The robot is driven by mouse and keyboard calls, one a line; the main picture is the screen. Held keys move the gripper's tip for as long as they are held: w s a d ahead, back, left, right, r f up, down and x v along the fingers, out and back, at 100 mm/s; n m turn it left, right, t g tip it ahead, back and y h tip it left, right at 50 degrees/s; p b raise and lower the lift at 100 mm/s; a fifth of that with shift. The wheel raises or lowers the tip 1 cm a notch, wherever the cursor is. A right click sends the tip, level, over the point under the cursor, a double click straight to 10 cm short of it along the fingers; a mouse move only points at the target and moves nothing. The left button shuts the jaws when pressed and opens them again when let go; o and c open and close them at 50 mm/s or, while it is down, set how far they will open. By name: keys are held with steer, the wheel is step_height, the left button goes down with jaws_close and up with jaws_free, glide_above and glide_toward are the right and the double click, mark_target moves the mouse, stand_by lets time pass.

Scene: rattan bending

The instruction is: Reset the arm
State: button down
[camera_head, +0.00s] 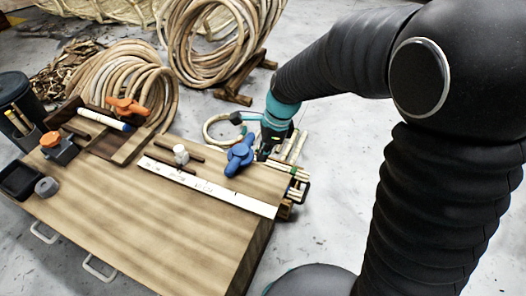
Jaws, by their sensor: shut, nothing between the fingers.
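My arm, in a black ribbed sleeve with a teal band near its end, reaches from the right side over to the far right corner of the wooden workbench (160,225). My gripper (266,152) is small in the view, dark, and points down beside the blue knob (240,156). Its fingers are shut with nothing visible between them. Its tips are partly hidden, and I cannot tell whether it touches the knob or the rattan sticks (293,150) behind the bench.
A white ruler (210,186) lies across the bench. Rattan coils (125,80) and a racked coil (215,40) stand behind. Grey floor (330,215) is open at right.

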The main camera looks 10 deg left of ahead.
steer(key=s+d+r+n+t+h, duration=0.1)
steer(key=s+d+r+n+t, duration=0.1)
steer(key=s+d+r+n, duration=0.3)
steer(key=s+d+r+n+t+h, duration=0.1)
steer(key=s+d+r+n, duration=0.4)
steer(key=d, duration=0.5)
steer(key=s+d+r+n+t, duration=0.3)
steer(key=s+d+r+n, duration=0.2)
steer(key=d, duration=0.3)
steer(key=shift+s+d+r+h, duration=0.15)
steer(key=shift+s+d+h, duration=0.1)
steer(key=shift+h, duration=0.15)
